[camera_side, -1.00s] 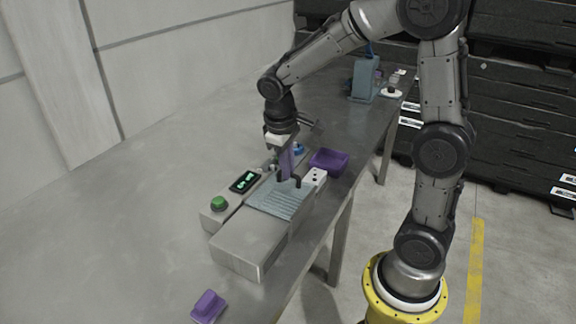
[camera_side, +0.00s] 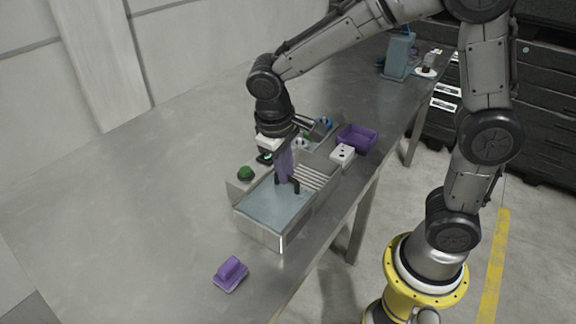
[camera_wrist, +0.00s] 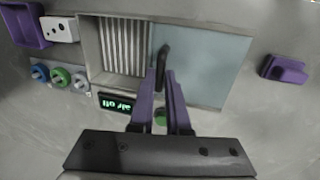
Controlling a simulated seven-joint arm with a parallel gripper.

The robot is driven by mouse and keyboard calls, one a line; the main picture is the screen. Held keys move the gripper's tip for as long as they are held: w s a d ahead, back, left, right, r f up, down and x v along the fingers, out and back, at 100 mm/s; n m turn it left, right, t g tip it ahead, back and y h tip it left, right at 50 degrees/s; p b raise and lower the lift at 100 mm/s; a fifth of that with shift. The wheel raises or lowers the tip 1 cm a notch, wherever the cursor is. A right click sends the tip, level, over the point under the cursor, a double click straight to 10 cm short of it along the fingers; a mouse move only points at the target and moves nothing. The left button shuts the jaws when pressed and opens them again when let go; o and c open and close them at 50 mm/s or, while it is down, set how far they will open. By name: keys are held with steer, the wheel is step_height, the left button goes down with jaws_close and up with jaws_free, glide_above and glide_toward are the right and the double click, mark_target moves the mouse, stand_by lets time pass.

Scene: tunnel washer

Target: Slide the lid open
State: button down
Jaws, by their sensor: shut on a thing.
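The lid (camera_side: 272,208) is a pale blue translucent panel over the front part of the grey washer (camera_side: 262,232). It also shows in the wrist view (camera_wrist: 215,65), to the right of a ribbed compartment (camera_wrist: 124,46) that lies uncovered. A dark upright handle (camera_wrist: 165,62) stands at the lid's edge beside that compartment. My gripper (camera_side: 287,178) has purple fingers that reach down and are shut on the handle. In the wrist view the fingers (camera_wrist: 166,82) converge around it; the exact contact is partly hidden.
A green button (camera_side: 245,173) and a display (camera_wrist: 117,103) sit along the washer's side. A purple bin (camera_side: 357,138), a white socket block (camera_side: 342,154) and coloured knobs (camera_wrist: 60,76) are at the far end. A small purple block (camera_side: 230,274) lies in front on the otherwise clear table.

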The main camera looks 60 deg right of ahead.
mark_target(277, 198)
steer(key=c, duration=1.1)
jaws_free()
steer(key=shift+w+a, duration=0.1)
steer(key=shift+a, duration=0.2)
steer(key=shift+o, duration=1.1)
steer(key=shift+d, duration=0.1)
steer(key=v, duration=1.4)
steer(key=shift+d, duration=0.15)
